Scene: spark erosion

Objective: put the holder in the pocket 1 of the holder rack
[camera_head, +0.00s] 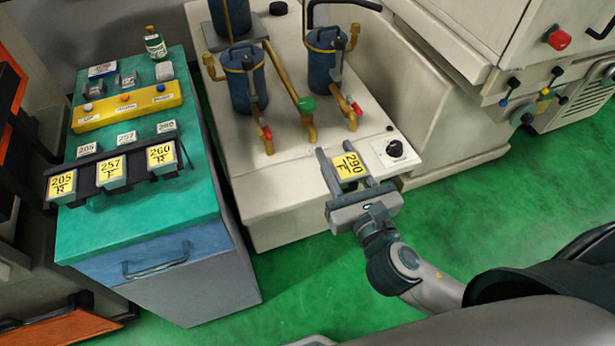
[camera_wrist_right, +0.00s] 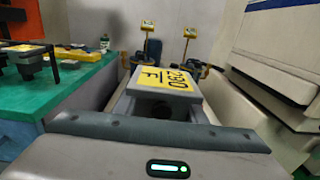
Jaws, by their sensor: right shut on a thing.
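My right gripper (camera_head: 340,158) is shut on a holder (camera_head: 351,167) with a yellow "290" label, held in front of the white machine's base, right of the teal cabinet. In the right wrist view the holder (camera_wrist_right: 162,80) sits between the two fingers, label up. The holder rack (camera_head: 86,184) is a dark rail along the teal cabinet's top. No pocket number is readable, so I cannot tell which is pocket 1. My left gripper is not in view.
The teal cabinet top (camera_head: 100,235) also carries a yellow button strip (camera_head: 126,107), small blocks and a green bottle (camera_head: 155,43). Blue canisters with brass pipes (camera_head: 280,75) stand on the white base (camera_head: 290,190). Green floor (camera_head: 290,275) lies open in front.

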